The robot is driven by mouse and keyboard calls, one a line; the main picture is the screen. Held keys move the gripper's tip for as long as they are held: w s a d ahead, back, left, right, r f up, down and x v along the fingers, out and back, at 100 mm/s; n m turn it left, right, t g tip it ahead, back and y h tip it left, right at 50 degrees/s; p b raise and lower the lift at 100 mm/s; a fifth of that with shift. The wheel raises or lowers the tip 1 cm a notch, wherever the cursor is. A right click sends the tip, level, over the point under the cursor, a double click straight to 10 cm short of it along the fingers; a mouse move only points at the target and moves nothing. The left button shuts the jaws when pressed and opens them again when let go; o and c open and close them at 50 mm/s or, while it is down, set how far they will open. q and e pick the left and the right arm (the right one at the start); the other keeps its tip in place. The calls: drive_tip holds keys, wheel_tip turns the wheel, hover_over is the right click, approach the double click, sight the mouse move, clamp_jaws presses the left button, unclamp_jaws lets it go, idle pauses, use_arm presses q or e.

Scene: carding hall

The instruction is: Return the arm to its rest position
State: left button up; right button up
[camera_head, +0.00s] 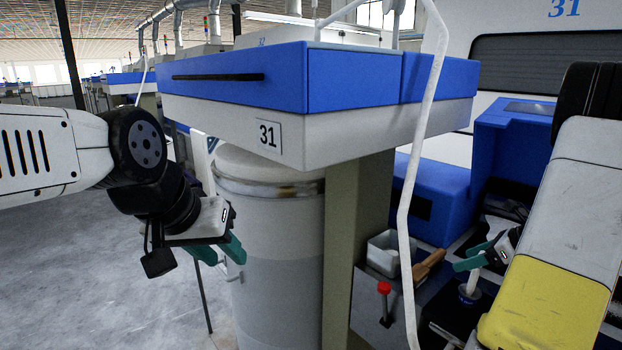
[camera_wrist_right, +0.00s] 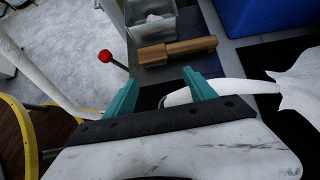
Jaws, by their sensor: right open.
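My right gripper (camera_head: 464,258) is open above the machine's lower deck at the right of the head view. In the right wrist view its two teal fingers (camera_wrist_right: 160,76) stand apart, with no object clearly gripped. A white strand (camera_wrist_right: 240,87) runs from the right behind one finger, its end showing in the gap. I cannot tell whether it touches the finger. My left gripper (camera_head: 218,251) hangs in front of the large pale can (camera_head: 270,235), its teal fingers apart and empty. I cannot tell whether it touches the can.
The blue and white machine (camera_head: 240,80) marked 31 overhangs the can. A red knob (camera_head: 384,287), a grey bin (camera_head: 384,252) and a wooden-handled tool (camera_head: 429,265) are near my right gripper. A white hanging strand (camera_head: 408,200) crosses between the arms. Open floor (camera_head: 90,260) lies left.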

drive_tip(key=s+a+r+n+g, duration=0.1)
drive_tip(key=s+a+r+n, duration=0.2)
drive_tip(key=a+r+n, duration=0.5)
drive_tip(key=s+a+r+n+g, duration=0.1)
drive_tip(key=s+a+r+n, duration=0.35)
drive_tip(key=a, duration=0.65)
drive_tip(key=s+a+r+n+h, duration=0.1)
drive_tip(key=s+a+r+n, duration=0.1)
drive_tip(key=s+a+n, duration=0.2)
drive_tip(key=s+a+r+n+t+h, duration=0.1)
drive_tip(key=s+a+r+n+h, duration=0.1)
drive_tip(key=s+n, duration=0.7)
drive_tip(key=shift+a+r+n+h, duration=0.25)
drive_tip(key=shift+a+n, duration=0.65)
drive_tip(key=shift+n, duration=0.55)
